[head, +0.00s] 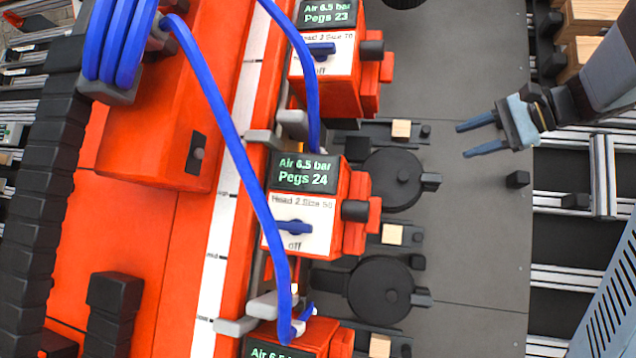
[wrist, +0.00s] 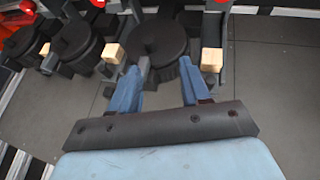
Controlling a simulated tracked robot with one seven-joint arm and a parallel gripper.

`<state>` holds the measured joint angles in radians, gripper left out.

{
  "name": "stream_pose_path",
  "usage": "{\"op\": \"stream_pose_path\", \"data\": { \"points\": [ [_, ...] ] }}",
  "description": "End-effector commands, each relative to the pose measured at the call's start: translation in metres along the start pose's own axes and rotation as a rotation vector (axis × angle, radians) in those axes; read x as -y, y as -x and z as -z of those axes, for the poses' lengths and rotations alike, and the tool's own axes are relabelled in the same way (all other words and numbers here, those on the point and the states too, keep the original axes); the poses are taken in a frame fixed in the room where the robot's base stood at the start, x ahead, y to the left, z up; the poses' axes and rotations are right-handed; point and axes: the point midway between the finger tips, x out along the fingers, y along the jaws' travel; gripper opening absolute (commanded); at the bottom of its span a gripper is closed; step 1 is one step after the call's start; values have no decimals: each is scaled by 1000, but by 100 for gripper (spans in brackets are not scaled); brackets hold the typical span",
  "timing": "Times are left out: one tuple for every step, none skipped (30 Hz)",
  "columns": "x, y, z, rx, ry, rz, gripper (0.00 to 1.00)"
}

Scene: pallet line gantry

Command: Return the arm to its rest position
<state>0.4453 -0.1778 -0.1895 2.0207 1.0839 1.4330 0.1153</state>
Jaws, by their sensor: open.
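My gripper (head: 480,138) is at the upper right of the head view, over the dark grey plate, with its two blue fingers apart and nothing between them. My arm reaches in from the upper right corner. In the wrist view my gripper (wrist: 161,80) shows both blue fingers spread, with a black round disc seen beyond the gap. Several small wooden blocks (head: 401,128) sit in black holders to the left of the gripper, apart from it. One wooden block (wrist: 211,60) also shows beyond the right finger in the wrist view.
An orange gantry beam (head: 150,130) carries several orange heads with displays, such as Pegs 24 (head: 306,180), and blue air hoses (head: 230,135). Black discs (head: 380,290) stand beside the heads. The dark plate (head: 470,240) below my gripper is mostly clear. A blue perforated panel (head: 610,310) is at lower right.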

Motion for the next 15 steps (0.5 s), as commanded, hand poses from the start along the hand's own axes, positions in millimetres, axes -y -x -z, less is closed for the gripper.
{"op": "stream_pose_path", "data": {
  "points": [
    [-13,-12,-21,-3,47,-66,47],
    [-22,-18,-30,-8,74,-109,47],
    [-34,-25,-42,-16,114,-164,47],
    [-44,-30,-51,-23,146,-204,47],
    [-53,-34,-60,-30,179,-243,47],
    [-66,-38,-70,-39,227,-296,47],
    [-75,-41,-77,-47,263,-334,47],
    [-85,-44,-85,-55,302,-373,47],
    [-97,-46,-93,-66,354,-421,47],
    [-107,-47,-99,-75,395,-458,47],
    [-116,-48,-105,-84,439,-493,47],
    [-128,-49,-111,-97,499,-539,47],
    [-136,-49,-116,-106,544,-571,47],
    [-144,-49,-120,-117,591,-603,47],
    [-155,-48,-125,-131,655,-644,47]
  ]
}}
